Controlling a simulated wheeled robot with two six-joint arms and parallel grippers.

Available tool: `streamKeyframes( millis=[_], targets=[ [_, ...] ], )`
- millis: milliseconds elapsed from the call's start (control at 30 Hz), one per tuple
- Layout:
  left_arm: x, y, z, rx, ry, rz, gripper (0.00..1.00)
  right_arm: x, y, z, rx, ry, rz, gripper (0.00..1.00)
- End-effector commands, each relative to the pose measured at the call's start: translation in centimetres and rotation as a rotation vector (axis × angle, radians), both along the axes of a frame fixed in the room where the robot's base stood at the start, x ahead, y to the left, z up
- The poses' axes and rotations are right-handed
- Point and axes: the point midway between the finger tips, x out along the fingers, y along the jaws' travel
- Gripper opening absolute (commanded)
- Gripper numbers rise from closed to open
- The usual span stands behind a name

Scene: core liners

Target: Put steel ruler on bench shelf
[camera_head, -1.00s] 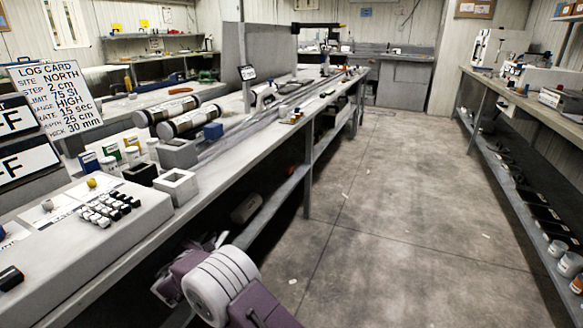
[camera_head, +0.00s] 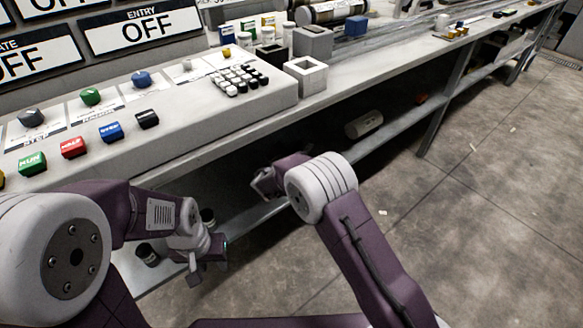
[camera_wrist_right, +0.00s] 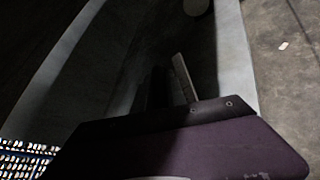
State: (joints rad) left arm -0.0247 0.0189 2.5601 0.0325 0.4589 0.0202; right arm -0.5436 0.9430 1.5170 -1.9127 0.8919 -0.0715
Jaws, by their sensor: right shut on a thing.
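My right gripper (camera_head: 265,184) is at the bench's front, below the worktop edge and near the lower bench shelf (camera_head: 262,212). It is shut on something. In the right wrist view a thin, pale, straight strip (camera_wrist_right: 184,78) stands out beyond the gripper body; it looks like the steel ruler, but the picture is too dark to be certain. In the head view the ruler cannot be made out. My left gripper (camera_head: 212,258) hangs low at the left, in front of the shelf. Its fingers are too small and angled to read. The shelf's pale edge also shows in the right wrist view (camera_wrist_right: 233,60).
The console (camera_head: 190,115) with coloured buttons covers the near worktop. Dark jars (camera_head: 147,255) stand on the shelf near my left gripper. A pale cylinder (camera_head: 364,124) lies on the shelf further along. A bench leg (camera_head: 437,122) stands beyond it. The floor at right is open.

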Motion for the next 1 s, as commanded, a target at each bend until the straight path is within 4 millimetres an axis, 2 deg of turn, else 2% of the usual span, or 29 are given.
streamKeyframes(
  millis=[33, 200, 367, 600, 900, 933, 1000],
  targets=[
    [0.0, 0.0, -1.0, 0.0, 0.0, 0.0, 0.36, -0.6, 1.0, -1.1, 0.0, -0.002, 0.002, 0.0],
    [0.0, 0.0, -1.7, 0.0, 0.0, 0.0, 0.36, -2.0, 2.7, -2.1, 0.0, -0.003, 0.0, 0.0],
    [0.0, 0.0, -1.7, 0.0, 0.0, 0.0, 0.36, -2.1, 2.9, -2.2, 0.0, -0.003, -0.002, 0.0],
    [0.0, 0.0, -4.5, 0.0, 0.0, 0.0, 0.36, -2.1, 2.8, -6.3, -0.001, -0.002, -0.003, 0.0],
    [0.0, 0.0, -4.4, 0.0, 0.0, 0.0, 0.36, -2.1, 2.8, -6.2, 0.0, -0.003, -0.002, 0.0],
    [0.0, 0.0, -4.4, 0.0, 0.0, 0.0, 0.36, -2.1, 2.8, -6.4, 0.0, 0.0, -0.002, 0.2],
    [0.0, 0.0, -4.3, 0.0, 0.0, 0.0, 0.36, -2.1, 2.8, -6.3, 0.0, 0.0, -0.002, 0.39]
  ],
)
